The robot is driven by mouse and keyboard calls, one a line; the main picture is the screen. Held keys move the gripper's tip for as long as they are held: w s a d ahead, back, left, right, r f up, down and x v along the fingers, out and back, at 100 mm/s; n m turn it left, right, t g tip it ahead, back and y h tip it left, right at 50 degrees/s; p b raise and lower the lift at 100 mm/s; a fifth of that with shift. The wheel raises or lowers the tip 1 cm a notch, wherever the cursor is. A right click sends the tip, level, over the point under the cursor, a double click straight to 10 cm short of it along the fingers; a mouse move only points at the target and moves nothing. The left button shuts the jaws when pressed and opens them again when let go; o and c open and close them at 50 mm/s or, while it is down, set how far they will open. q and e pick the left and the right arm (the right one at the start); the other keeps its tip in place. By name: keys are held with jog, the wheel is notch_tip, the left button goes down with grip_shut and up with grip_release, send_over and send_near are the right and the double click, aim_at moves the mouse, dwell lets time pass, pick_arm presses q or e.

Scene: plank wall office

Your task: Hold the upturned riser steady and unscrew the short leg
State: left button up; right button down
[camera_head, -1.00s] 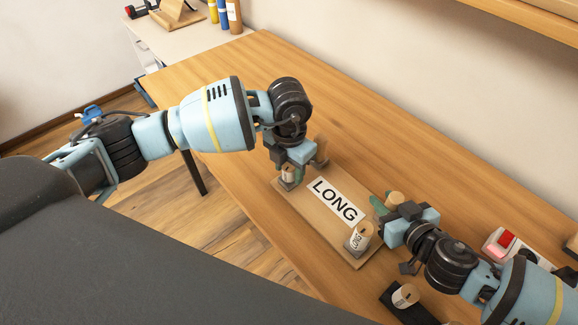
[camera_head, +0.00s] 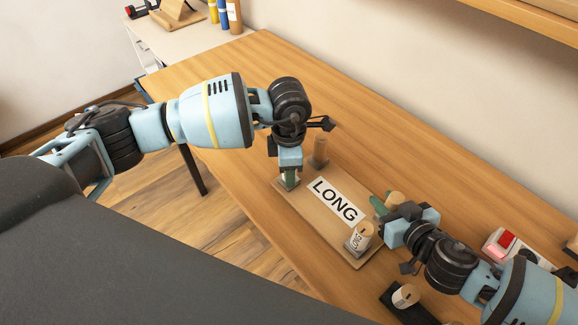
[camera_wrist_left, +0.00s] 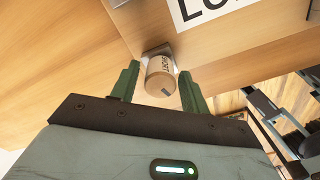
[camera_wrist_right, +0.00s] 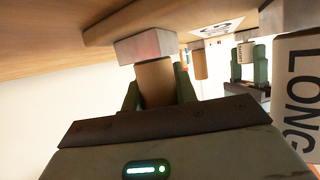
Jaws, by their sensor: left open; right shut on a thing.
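The upturned riser (camera_head: 312,218) is a wooden board flat on the table with a LONG label on top and legs standing up near its corners. The short leg (camera_wrist_left: 162,82), labelled SHORT, stands in a grey socket at its near left corner. My left gripper (camera_head: 289,178) is open around it, its green fingers (camera_wrist_left: 158,86) on either side with gaps. My right gripper (camera_head: 385,203) is shut on the far right leg (camera_wrist_right: 155,82), a plain wooden cylinder under a pale block. A leg marked LONG (camera_head: 359,239) stands at the near right corner.
Another leg (camera_head: 320,151) stands at the far left corner. A black holder (camera_head: 416,312) with a loose wooden cylinder (camera_head: 405,296) lies near the table's front edge. A box with a red switch (camera_head: 505,240) is at the right. The table behind the riser is clear.

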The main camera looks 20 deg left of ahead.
pick_arm(q)
jog(key=shift+m, duration=0.4)
jog(key=m, duration=0.4)
jog(key=shift+m, duration=0.4)
jog(key=m, duration=0.5)
grip_shut()
jog(key=n, duration=0.5)
